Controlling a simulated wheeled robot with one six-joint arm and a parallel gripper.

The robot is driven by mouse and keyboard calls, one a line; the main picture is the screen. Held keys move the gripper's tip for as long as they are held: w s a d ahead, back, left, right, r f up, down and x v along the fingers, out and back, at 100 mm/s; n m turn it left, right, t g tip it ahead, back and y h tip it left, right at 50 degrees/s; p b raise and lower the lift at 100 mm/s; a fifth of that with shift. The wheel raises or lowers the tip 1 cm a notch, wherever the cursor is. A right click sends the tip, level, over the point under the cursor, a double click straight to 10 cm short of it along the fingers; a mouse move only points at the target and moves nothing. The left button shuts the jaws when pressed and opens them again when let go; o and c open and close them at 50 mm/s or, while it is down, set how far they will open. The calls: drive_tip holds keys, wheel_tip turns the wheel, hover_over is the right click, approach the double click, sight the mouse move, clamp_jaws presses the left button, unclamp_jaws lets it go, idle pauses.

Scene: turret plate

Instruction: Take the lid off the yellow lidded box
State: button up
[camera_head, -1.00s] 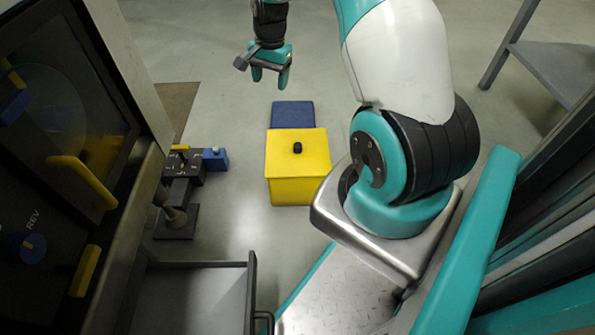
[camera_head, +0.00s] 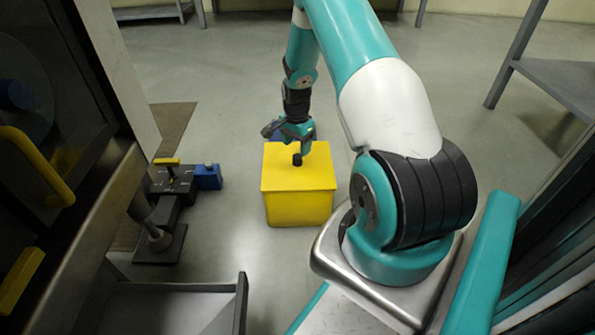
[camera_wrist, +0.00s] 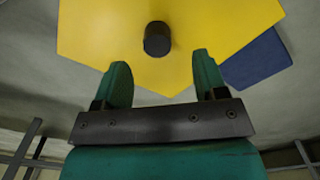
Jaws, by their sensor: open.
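The yellow lidded box (camera_head: 298,206) stands on the floor in the middle of the head view. Its yellow lid (camera_head: 285,175) is on, with a short black knob (camera_head: 297,160) on top. My gripper (camera_head: 300,148) is open, above the lid at the knob's far side. In the wrist view the lid (camera_wrist: 100,30) fills the top, and the knob (camera_wrist: 157,39) lies ahead of and roughly between the fingertips of my gripper (camera_wrist: 160,72). The jaws are empty, and the knob looks apart from them.
A blue box (camera_wrist: 257,60) sits beside the yellow box, mostly hidden in the head view. A dark stand with a blue block (camera_head: 207,176) is to the left. A grey tray (camera_head: 170,308) is at the front left. Floor right of the box is clear.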

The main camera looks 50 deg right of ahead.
sight(297, 156)
wheel_tip(297, 156, down, 6)
drive_tip(key=b, duration=0.4)
drive_tip(key=shift+s+r+b, duration=0.1)
drive_tip(key=shift+s+b, duration=0.05)
drive_tip(key=shift+b, duration=0.2)
drive_tip(key=shift+r, duration=0.15)
drive_tip(key=c, duration=1.1)
